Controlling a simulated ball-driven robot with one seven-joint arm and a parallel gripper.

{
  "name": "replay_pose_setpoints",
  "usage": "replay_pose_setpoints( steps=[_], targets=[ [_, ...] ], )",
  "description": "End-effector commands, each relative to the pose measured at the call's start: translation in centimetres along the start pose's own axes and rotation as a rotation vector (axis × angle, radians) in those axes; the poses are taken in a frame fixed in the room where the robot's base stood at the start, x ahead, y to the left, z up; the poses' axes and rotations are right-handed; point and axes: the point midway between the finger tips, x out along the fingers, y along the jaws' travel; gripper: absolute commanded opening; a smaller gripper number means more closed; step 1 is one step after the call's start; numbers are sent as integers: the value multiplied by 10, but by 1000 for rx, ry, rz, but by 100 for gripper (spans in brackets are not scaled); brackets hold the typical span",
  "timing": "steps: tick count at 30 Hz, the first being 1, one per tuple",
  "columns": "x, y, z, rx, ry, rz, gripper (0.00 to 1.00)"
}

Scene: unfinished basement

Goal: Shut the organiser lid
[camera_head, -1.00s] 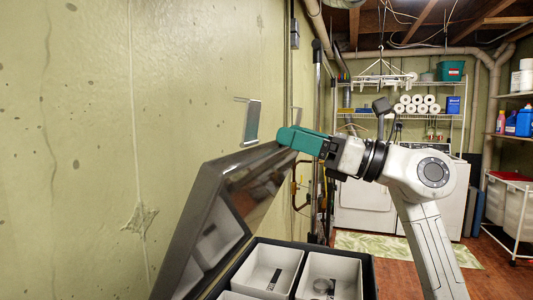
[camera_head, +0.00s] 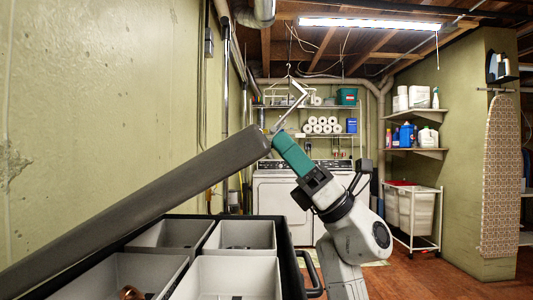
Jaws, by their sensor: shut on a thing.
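The organiser (camera_head: 130,230) is a dark case with several light grey bins, open at the top. Its dark grey lid (camera_head: 150,188) is partly raised, slanting from low at the left up to its free edge near the middle. A thin silver bracket (camera_head: 297,98) sticks up from that edge. My gripper (camera_head: 277,138) has teal fingers and is shut on the lid's free edge, reaching in from the right. The fingertips and exact grip are partly hidden by the lid edge.
A green wall (camera_head: 90,90) runs close along the left. A black handle (camera_head: 311,273) is on the case's right side. Behind stand a white washer or dryer (camera_head: 272,205), shelves and a white hamper cart (camera_head: 412,212). Wooden floor is open at the right.

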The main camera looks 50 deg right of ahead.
Motion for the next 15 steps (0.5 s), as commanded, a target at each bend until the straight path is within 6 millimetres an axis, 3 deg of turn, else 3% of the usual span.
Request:
replay_pose_setpoints(
  steps=[1, 6, 15],
  targets=[
    [-17, -1, -9, -1, 9, -1, 8],
    [-44, -1, -18, -1, 12, -1, 8],
    [-77, -1, -32, 0, 16, -1, 8]
  ],
)
